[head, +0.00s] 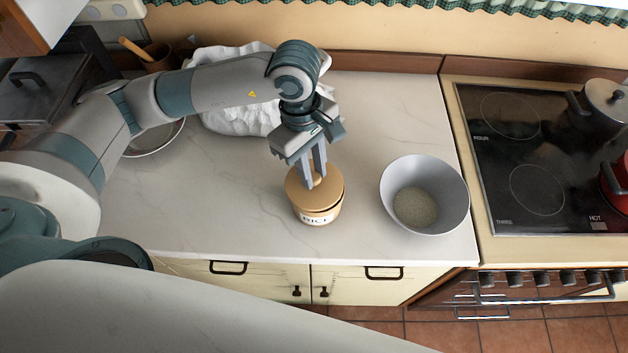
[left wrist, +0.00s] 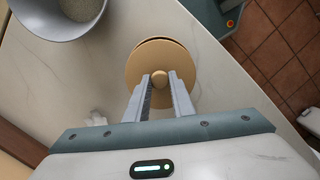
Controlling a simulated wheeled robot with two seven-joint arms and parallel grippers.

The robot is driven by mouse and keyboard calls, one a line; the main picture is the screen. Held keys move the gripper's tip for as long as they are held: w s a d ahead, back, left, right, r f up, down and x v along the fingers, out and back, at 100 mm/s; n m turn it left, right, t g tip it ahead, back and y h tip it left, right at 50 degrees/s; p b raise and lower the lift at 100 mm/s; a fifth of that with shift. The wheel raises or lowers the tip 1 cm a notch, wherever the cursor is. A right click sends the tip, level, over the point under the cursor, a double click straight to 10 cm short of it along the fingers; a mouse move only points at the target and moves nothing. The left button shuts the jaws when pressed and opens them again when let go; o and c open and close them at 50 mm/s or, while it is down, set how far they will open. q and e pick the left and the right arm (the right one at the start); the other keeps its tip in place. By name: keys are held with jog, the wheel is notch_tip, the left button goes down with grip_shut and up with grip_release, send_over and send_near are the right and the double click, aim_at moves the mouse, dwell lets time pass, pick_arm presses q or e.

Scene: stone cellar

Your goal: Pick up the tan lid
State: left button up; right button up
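The tan lid (head: 301,191) is a round disc with a small knob, at the top of a tan jar (head: 318,218) labelled RICE near the counter's front edge. A dark gap shows between the lid and the jar's rim, and the lid sits slightly off line with the jar. My left gripper (head: 317,181) points down over the lid. In the left wrist view its fingers (left wrist: 160,80) are closed on both sides of the knob of the lid (left wrist: 139,66). The jar is mostly hidden under the lid there. My right gripper is not in view.
A grey bowl (head: 447,203) with grains inside stands right of the jar. A stove (head: 530,160) with pots is farther right. A white crumpled cloth or bag (head: 238,120) and a round dish (head: 157,143) are behind, at left. The marble counter (head: 210,215) is clear left of the jar.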

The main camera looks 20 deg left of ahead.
aim_at(318, 180)
pick_arm(q)
jog(key=shift+r, duration=0.1)
grip_shut()
jog(key=shift+r+b, duration=0.85)
jog(key=shift+s+d+r+b, duration=0.1)
jog(key=shift+d+r+b, duration=0.05)
jog(key=shift+r+b, duration=0.35)
jog(key=shift+s+d+r+b, duration=0.15)
jog(key=shift+r+b, duration=0.1)
jog(key=shift+r, duration=0.35)
jog(key=s+d+r+b, duration=0.4)
jog(key=s+d+r, duration=0.3)
jog(key=s, duration=0.1)
jog(key=shift+d, duration=0.15)
